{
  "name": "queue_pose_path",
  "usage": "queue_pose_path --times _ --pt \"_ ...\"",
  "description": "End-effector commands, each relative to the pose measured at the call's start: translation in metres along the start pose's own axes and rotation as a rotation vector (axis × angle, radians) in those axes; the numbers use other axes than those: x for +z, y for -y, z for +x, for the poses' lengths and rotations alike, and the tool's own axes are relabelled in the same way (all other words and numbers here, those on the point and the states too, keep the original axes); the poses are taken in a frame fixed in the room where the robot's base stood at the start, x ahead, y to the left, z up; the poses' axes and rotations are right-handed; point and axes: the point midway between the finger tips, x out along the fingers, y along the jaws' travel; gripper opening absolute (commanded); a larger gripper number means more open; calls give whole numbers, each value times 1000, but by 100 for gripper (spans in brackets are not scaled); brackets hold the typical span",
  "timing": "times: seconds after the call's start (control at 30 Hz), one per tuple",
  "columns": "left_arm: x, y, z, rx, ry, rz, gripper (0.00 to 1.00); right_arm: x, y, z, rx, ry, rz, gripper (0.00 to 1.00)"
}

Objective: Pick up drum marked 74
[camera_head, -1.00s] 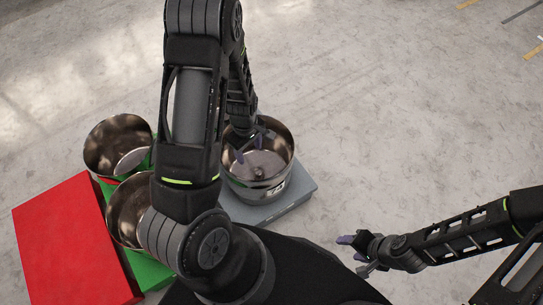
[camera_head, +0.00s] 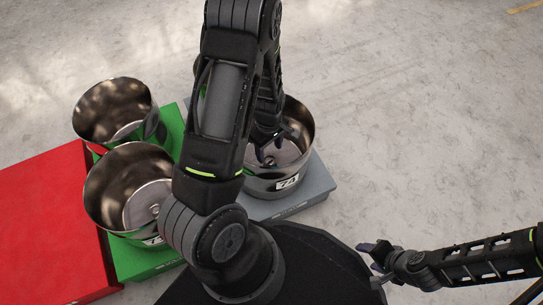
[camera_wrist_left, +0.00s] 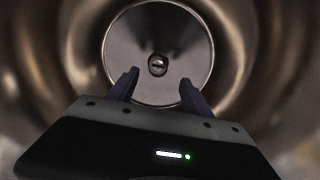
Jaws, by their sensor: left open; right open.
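The drum marked 74 (camera_head: 300,128) is an open steel pot with a white "74" label on its front. It stands upright on a grey platform, partly hidden by my left arm. My left gripper (camera_head: 277,155) is open, pointing down into the drum's mouth. In the left wrist view, its two dark fingers (camera_wrist_left: 158,88) are apart with nothing between them. The drum's inside (camera_wrist_left: 260,60) surrounds them, with a round disc and small knob (camera_wrist_left: 157,65) at the centre. My right gripper (camera_head: 376,254) is open and empty at the lower right, away from the drum.
Two similar steel drums stand to the left, one further back (camera_head: 108,98) and one nearer (camera_head: 112,185), on a green platform (camera_head: 150,262). A red platform (camera_head: 45,220) lies further left. The grey platform (camera_head: 318,183) is under the 74 drum. The floor at right is clear.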

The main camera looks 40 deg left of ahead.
Motion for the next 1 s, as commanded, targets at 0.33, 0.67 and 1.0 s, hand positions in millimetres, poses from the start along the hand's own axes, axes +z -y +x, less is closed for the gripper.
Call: queue_pose_path --times 0.33,0.67,1.0 --pt "0 1 14 -2 0 0 58 0 -2 8 0 -3 -1 55" --pt "0 -1 25 1 0 1 58 -1 -3 12 0 -7 0 55" --pt "-3 -2 54 -1 0 -1 58 -3 -10 34 -1 -13 1 55"
